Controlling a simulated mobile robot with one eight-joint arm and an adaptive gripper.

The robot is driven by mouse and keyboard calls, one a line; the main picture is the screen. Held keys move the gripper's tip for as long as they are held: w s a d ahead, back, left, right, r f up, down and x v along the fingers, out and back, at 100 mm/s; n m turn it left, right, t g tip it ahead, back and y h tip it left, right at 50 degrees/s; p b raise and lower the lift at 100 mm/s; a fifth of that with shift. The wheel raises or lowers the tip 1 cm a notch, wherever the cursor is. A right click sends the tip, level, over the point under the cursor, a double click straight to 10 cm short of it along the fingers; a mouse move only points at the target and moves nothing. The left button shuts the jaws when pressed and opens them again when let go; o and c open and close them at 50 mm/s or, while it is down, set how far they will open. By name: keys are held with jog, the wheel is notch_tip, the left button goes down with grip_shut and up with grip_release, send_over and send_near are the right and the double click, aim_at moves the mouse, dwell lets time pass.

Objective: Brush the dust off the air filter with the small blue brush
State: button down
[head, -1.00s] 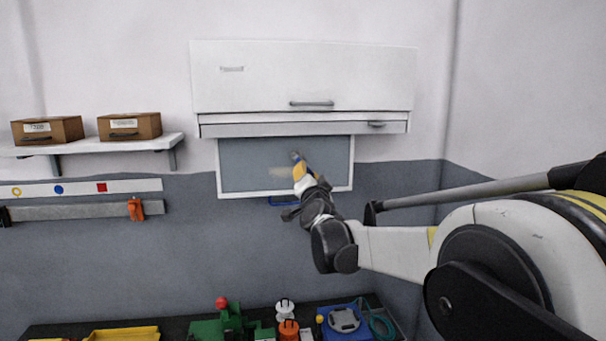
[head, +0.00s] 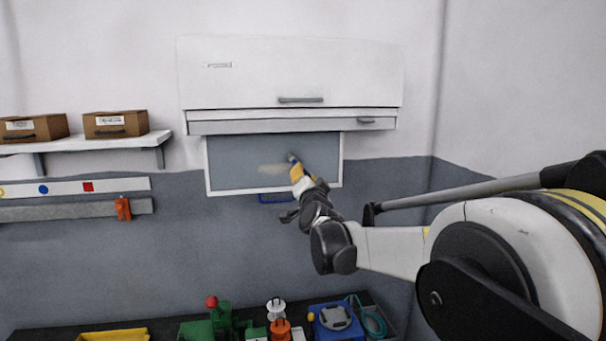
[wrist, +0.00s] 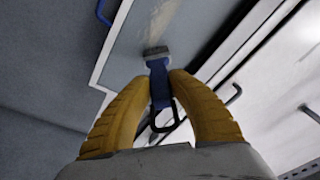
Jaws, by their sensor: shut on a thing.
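The air filter (head: 235,160) is a grey-blue panel in a white frame, below the white wall unit. A pale tan dust patch (head: 272,169) lies near its middle, left of my gripper. My gripper (head: 297,172) is in front of the filter's right half. In the wrist view its yellow fingers are shut on the small blue brush (wrist: 158,80). The brush's grey bristles (wrist: 156,53) point at the filter (wrist: 150,30), at or very close to its surface; contact is not certain. A blue pull (head: 275,198) is at the filter's lower edge, partly hidden by my gripper.
The white wall unit (head: 290,75) with handles is above the filter. A shelf (head: 95,143) with two brown boxes is at left, above a rail with an orange clip (head: 123,208). A bench below holds a yellow tray (head: 115,336), green parts and a blue device (head: 335,322).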

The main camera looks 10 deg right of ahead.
jog(key=shift+a, duration=1.5)
jog(key=shift+a+r, duration=0.2)
jog(key=shift+a, duration=1.3)
jog(key=shift+a+f, duration=0.1)
jog(key=shift+a, duration=1.35)
jog(key=shift+a, duration=0.1)
jog(key=a, duration=0.2)
jog(key=shift+a, duration=0.3)
